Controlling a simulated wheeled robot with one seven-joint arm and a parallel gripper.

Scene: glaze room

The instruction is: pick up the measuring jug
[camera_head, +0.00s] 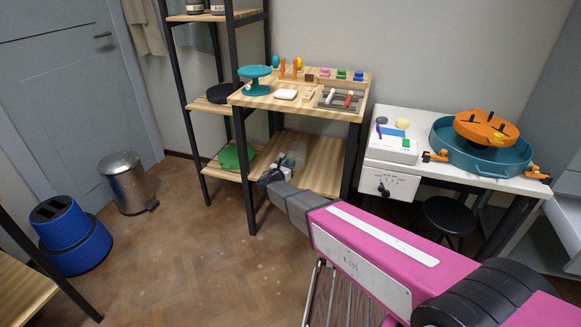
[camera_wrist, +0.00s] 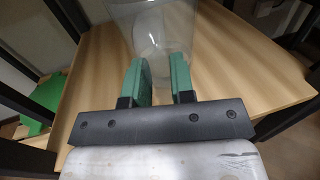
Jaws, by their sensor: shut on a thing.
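The measuring jug (camera_wrist: 152,30) is clear and see-through, upright in the wrist view just beyond and between my fingers, over the wooden lower shelf (camera_wrist: 225,85). My gripper (camera_wrist: 160,80) has green finger pads shut on the jug's near side. In the head view my gripper (camera_head: 274,174) reaches over the lower shelf of the wooden table, and the jug (camera_head: 292,160) shows faintly at its tip. I cannot tell whether the jug's base touches the shelf.
Dark table legs (camera_head: 247,185) stand close on both sides of my gripper. The tabletop (camera_head: 330,80) above holds a teal turntable (camera_head: 255,80) and small tools. A shelf rack with a green disc (camera_head: 235,157) stands left. A white table (camera_head: 430,165) stands right.

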